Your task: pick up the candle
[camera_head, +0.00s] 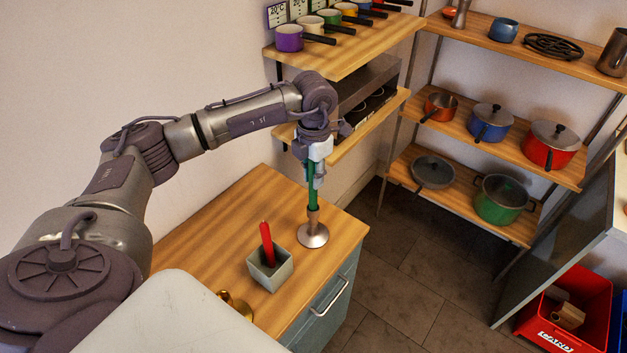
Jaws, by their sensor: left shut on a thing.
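A green candle (313,199) stands upright above a candle holder (313,236) with a wide round silver base and a coppery stem, on the wooden-topped cabinet (225,225). My left gripper (315,176) points down and is shut on the candle's upper part. The candle's lower end meets the holder's stem; I cannot tell whether it is still seated in it. A red candle (267,243) leans in a square grey pot (270,271) to the left of the holder. My right gripper is not in view.
A brass object (235,304) lies near the cabinet's front, partly hidden by my body. A shelf with small saucepans (289,38) hangs behind my arm. Shelves of pots (490,123) and a red crate (568,318) are at the right. The cabinet top's left part is clear.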

